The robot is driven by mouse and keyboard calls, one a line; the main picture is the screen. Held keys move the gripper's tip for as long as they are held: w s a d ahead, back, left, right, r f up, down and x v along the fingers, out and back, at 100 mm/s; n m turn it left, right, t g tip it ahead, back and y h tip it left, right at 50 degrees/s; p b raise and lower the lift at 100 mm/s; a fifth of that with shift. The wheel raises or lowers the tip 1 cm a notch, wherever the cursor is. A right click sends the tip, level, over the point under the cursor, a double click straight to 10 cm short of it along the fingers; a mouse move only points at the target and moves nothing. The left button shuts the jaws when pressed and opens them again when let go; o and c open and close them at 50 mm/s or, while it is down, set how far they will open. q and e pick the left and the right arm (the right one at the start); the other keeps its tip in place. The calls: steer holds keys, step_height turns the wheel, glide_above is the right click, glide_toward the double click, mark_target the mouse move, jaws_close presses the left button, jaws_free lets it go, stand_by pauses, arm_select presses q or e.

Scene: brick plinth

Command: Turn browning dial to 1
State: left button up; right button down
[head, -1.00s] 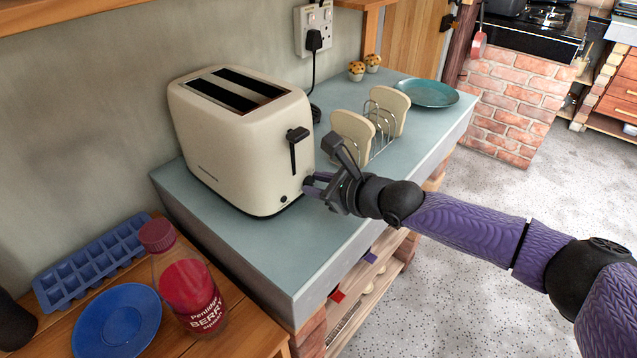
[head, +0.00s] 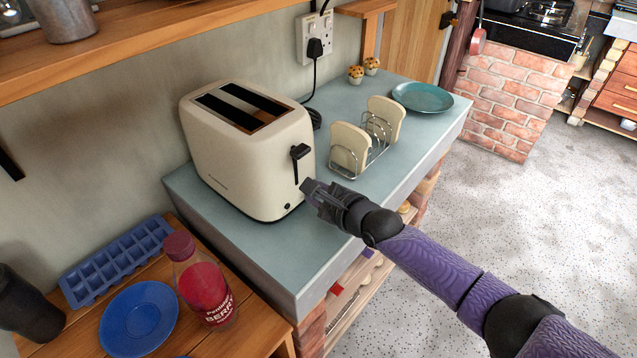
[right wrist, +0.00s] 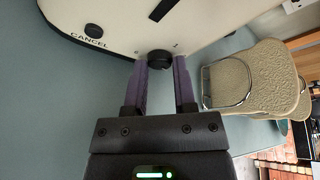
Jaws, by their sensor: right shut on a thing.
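The cream toaster (head: 245,155) stands on the grey-blue plinth top, its front end facing my right arm. In the right wrist view the black browning dial (right wrist: 159,60) sits low on the toaster's face, right of the CANCEL button (right wrist: 93,31). My right gripper (right wrist: 160,68) has its two purple fingers on either side of the dial, shut on it. In the head view my right gripper (head: 306,190) is at the toaster's front lower corner and hides the dial. The black lever (head: 299,152) is above it. My left gripper is not in view.
A toast rack (head: 376,158) with bread slices stands close to the right of my right gripper. A teal plate (head: 421,97) and muffins are farther back. A bottle (head: 205,290) and blue plate (head: 139,319) are on the lower wooden table.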

steer(key=shift+n, duration=0.4)
steer(key=shift+a+f+n+t+p, duration=0.1)
steer(key=shift+n+t+p, duration=0.2)
steer(key=shift+t+p, duration=0.1)
steer(key=shift+h, duration=0.3)
